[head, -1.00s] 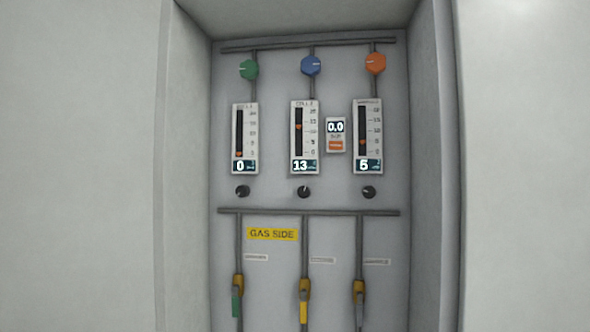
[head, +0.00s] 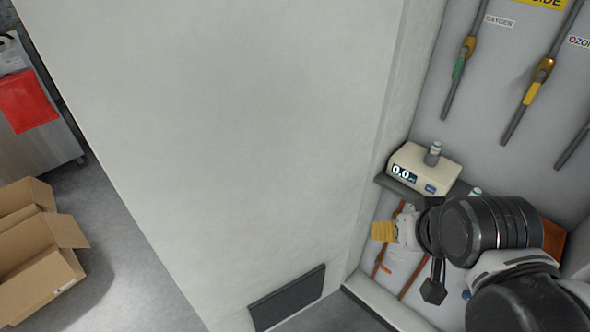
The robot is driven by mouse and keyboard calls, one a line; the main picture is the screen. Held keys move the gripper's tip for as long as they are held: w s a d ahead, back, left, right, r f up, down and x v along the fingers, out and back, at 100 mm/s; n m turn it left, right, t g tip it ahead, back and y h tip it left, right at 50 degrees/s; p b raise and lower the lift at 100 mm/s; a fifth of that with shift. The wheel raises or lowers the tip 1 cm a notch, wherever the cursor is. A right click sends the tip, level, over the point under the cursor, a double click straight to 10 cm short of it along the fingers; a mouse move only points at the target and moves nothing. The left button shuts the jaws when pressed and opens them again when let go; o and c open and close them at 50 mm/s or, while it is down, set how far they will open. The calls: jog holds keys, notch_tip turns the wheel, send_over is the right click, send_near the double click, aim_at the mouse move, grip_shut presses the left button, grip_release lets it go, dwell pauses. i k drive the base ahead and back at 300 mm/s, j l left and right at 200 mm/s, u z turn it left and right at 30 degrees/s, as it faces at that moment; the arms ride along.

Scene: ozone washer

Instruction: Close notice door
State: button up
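I cannot pick out a door bearing a notice in the head view. A large plain pale panel (head: 230,130) fills the middle and shows no readable notice. I cannot tell whether it is the notice door. My gripper (head: 428,245) is at the lower right, in front of the lower part of the open cabinet recess and to the right of the pale panel, apart from it in the picture. My dark arm hides part of it, and its finger opening is unclear.
A beige device (head: 424,170) reading 0.0 sits on a dark shelf in the recess. Valved pipes (head: 527,95) run above it. A dark vent (head: 287,297) is low on the panel. Cardboard boxes (head: 40,250) stand at left on open grey floor, below a metal cabinet (head: 45,145).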

aim_at(238, 138)
jog(key=k+j+z, duration=0.2)
jog(key=j, duration=0.35)
jog(key=j+z, duration=0.25)
jog(key=j, duration=0.3)
jog(key=k+j+z, duration=0.2)
jog(key=j, duration=0.3)
jog(key=k+j+z, duration=0.25)
jog(key=j, duration=0.2)
jog(key=k+j+z, duration=0.2)
jog(key=j, duration=0.25)
jog(key=k+j+z, duration=0.25)
jog(key=j, duration=0.15)
jog(key=j+z, duration=0.2)
jog(key=j, duration=0.3)
jog(key=k+j+z, duration=0.2)
jog(key=j, duration=0.3)
jog(key=j+z, duration=0.15)
jog(key=j, duration=0.4)
jog(key=k+j+z, duration=0.2)
jog(key=j, duration=0.3)
jog(key=i, duration=0.1)
